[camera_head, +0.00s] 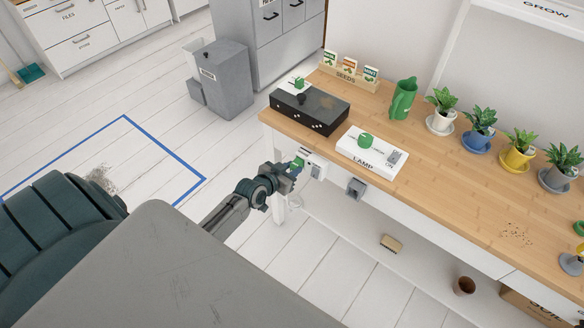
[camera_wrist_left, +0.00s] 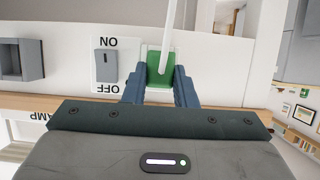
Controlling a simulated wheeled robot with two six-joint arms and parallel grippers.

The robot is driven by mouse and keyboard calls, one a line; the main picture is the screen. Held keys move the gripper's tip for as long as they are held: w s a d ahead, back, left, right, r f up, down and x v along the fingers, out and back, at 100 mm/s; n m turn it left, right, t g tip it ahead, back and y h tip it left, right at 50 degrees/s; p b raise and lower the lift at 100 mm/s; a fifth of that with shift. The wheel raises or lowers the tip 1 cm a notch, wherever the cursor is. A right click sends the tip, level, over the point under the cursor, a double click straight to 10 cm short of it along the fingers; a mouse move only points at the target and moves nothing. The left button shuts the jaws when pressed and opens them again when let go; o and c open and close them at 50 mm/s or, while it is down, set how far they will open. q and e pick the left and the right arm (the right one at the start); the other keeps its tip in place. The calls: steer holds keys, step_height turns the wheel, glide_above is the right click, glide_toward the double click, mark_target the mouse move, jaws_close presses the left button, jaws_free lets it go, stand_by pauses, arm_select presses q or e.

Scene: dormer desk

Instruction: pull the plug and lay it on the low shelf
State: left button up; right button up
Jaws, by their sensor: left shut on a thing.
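The green plug (camera_head: 298,162) is at the white socket plate (camera_head: 314,165) on the desk's front left edge. In the left wrist view the plug (camera_wrist_left: 160,70) sits between my two blue fingers, with a white cord running up from it. My left gripper (camera_head: 292,169) is shut on the plug. The plug is against or very near the socket plate; I cannot tell whether its pins are in. A switch marked ON and OFF (camera_wrist_left: 107,64) is beside it. The low shelf (camera_head: 345,225) is the white board under the desk. My right gripper is out of view.
A grey box (camera_head: 356,187) is on the desk front, right of the socket. A tan block (camera_head: 391,243) and a brown pot (camera_head: 464,286) stand on the low shelf, with bare board left of the block. The lamp control (camera_head: 372,152) and a black box (camera_head: 310,106) are on the desktop.

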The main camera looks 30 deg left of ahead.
arm_select(q)
steer(key=shift+s, duration=0.1)
steer(key=shift+s+a+f+p, duration=0.15)
steer(key=shift+s+p, duration=0.45)
steer(key=shift+s, duration=1.8)
